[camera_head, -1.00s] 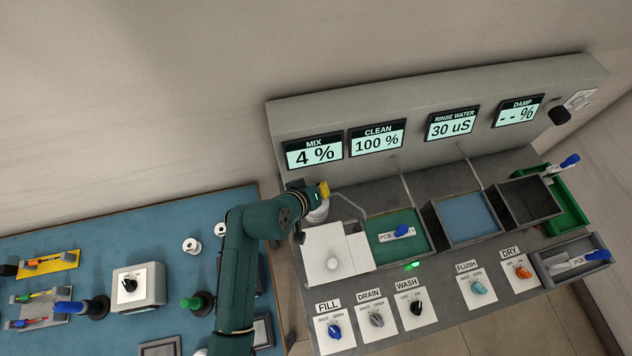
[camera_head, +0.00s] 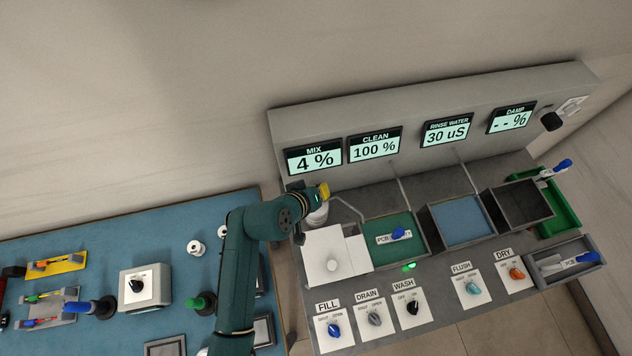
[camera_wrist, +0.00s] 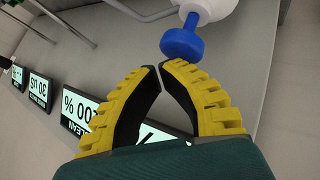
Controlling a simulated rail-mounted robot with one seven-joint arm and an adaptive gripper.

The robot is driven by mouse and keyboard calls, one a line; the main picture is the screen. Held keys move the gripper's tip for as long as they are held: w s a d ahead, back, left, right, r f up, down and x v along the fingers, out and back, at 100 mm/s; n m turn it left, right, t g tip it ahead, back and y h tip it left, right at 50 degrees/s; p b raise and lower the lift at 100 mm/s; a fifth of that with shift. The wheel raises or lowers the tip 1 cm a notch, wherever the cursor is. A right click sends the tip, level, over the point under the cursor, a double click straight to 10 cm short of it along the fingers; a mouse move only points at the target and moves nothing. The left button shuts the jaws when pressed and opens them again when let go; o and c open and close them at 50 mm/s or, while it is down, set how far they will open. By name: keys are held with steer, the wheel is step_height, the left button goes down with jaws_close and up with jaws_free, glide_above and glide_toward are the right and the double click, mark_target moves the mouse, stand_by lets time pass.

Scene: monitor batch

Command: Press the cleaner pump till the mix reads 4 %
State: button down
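The mix display (camera_head: 314,159) on the back panel reads 4 %. The cleaner bottle (camera_head: 318,215) is a white body, partly hidden behind my arm. In the wrist view its blue pump head (camera_wrist: 182,43) sits just beyond my fingertips. My gripper (camera_head: 324,190) is over the bottle at the left end of the wash bench. In the wrist view my gripper (camera_wrist: 158,67) has its yellow, black-padded fingers shut with the tips together and nothing between them. I cannot tell whether the tips touch the pump head.
The clean display (camera_head: 375,145) reads 100 % and the rinse water display (camera_head: 447,132) reads 30 uS. A green basin (camera_head: 385,252) holds a blue-handled PCB carrier. Knobs for fill (camera_head: 334,330), drain and wash line the front. A blue-topped table (camera_head: 130,240) lies left.

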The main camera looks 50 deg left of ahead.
mark_target(314, 157)
steer(key=shift+r, duration=0.35)
step_height(314, 157, up, 5)
steer(key=p, duration=0.5)
steer(key=shift+r, duration=0.15)
stand_by(0.6)
